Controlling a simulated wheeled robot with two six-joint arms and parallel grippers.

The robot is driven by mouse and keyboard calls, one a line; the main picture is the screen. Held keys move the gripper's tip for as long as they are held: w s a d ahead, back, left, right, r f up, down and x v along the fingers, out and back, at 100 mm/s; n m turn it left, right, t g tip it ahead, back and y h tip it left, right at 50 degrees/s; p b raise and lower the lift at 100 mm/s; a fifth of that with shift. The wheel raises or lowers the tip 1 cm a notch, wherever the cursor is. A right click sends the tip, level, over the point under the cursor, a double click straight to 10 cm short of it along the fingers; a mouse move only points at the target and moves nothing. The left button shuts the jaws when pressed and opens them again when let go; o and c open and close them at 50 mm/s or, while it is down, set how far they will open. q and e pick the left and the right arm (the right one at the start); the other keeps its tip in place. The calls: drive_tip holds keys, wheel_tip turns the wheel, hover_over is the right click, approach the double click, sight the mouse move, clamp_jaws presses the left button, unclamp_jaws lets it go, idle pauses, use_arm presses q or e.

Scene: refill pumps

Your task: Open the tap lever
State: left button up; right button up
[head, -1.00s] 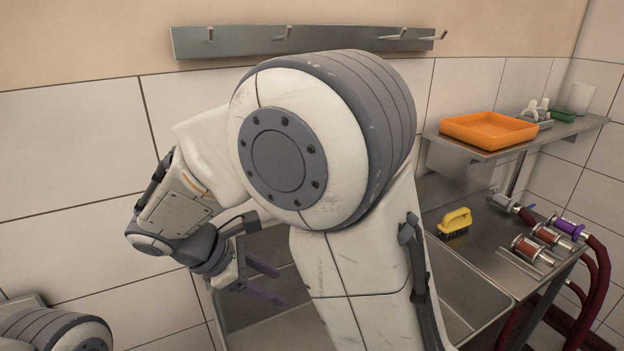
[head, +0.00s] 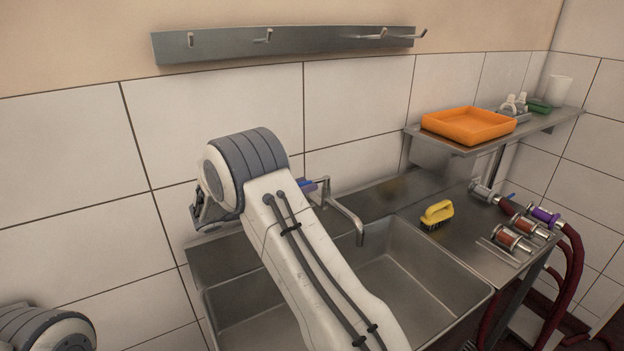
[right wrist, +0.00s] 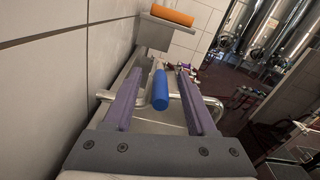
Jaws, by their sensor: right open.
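The tap (head: 345,207) has a bent metal spout that reaches over the sink. Its blue lever (head: 305,184) shows just past my right arm, partly hidden. In the right wrist view, the blue lever (right wrist: 160,90) lies between the two purple fingers of my right gripper (right wrist: 159,68). The fingers are open, one on each side, with a visible gap to the lever on both sides. In the head view my own arm hides most of that gripper. My left gripper is not in view.
The steel sink (head: 463,285) lies below the tap. A yellow brush (head: 437,213) and hose couplings (head: 510,240) sit on the counter to the right. An orange tray (head: 468,126) stands on the shelf (head: 553,130). The tiled wall is close behind the tap.

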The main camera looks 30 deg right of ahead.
drive_tip(key=shift+s+d+p, duration=0.1)
drive_tip(key=shift+d+p, duration=0.2)
drive_tip(key=shift+d, duration=1.35)
drive_tip(key=shift+c, duration=0.4)
clamp_jaws()
